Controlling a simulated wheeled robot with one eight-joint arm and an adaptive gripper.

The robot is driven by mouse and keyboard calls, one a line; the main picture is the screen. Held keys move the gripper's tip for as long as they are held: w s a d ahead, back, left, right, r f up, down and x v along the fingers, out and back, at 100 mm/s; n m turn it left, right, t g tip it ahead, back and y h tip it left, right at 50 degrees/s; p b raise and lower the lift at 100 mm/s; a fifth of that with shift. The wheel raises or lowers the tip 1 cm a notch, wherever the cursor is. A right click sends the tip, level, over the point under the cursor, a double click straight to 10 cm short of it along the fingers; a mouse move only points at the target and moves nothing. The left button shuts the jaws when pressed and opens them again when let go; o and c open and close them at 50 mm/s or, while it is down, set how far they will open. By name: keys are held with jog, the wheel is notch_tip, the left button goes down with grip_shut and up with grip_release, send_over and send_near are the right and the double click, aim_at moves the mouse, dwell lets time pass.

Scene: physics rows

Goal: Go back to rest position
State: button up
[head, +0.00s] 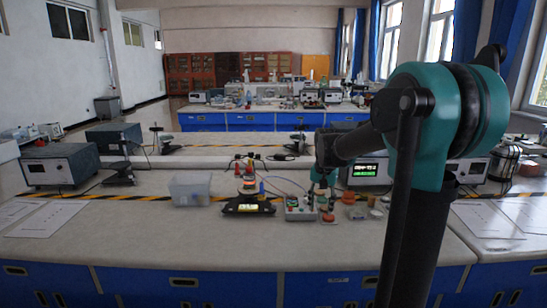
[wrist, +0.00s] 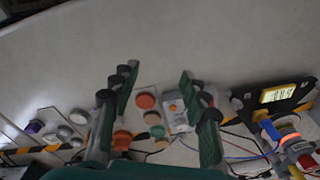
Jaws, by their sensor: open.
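My gripper (wrist: 157,82) is open in the wrist view, with its two green and black fingers apart and nothing held between them. In the head view my gripper (head: 322,190) hangs from my green and black arm over the lab bench (head: 150,230), near a small control box (head: 298,208); its fingers are small and partly hidden there. In the wrist view an orange round piece (wrist: 145,101) shows between the fingers, below them on the bench.
A black device with a lit yellow display (head: 248,205) and a clear bin (head: 190,190) stand left of my gripper. An instrument with green digits (head: 364,171) stands just behind it at right. The front of the bench is clear; papers (head: 60,225) lie at left.

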jog(key=s+d+f+n+t, duration=0.1)
jog(key=s+f+n, duration=0.1)
jog(key=s+f, duration=0.5)
jog(key=s+d+f+n+t, duration=0.1)
jog(key=s+f, duration=0.6)
jog(key=s, duration=0.9)
jog(key=shift+s+d+n+t, duration=0.35)
jog(key=shift+n+t, duration=0.25)
jog(key=shift+n, duration=0.4)
